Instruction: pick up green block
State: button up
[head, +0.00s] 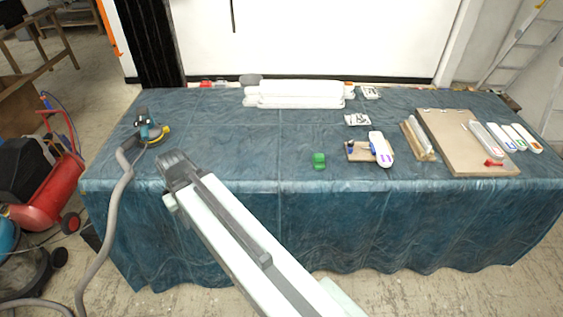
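A small green block (319,160) stands on the blue cloth-covered table (240,150), near the middle and towards the front edge. My arm reaches in from the bottom, and its dark end with my gripper (176,160) is at the table's front left, well to the left of the green block and apart from it. The fingers are too small and dark to tell whether they are open or shut. I see nothing clearly held.
A sander (150,130) with a grey hose lies at the table's left. A small wooden piece with blue parts (360,151) and a white bottle (381,149) are right of the block. A brown board (455,145) lies further right. White rolls (295,94) are at the back. Cloth around the block is clear.

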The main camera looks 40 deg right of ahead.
aim_at(318, 160)
jog(key=u, duration=1.95)
jog(key=k, duration=1.15)
jog(key=z, duration=1.05)
jog(key=i, duration=1)
jog(key=u, duration=0.05)
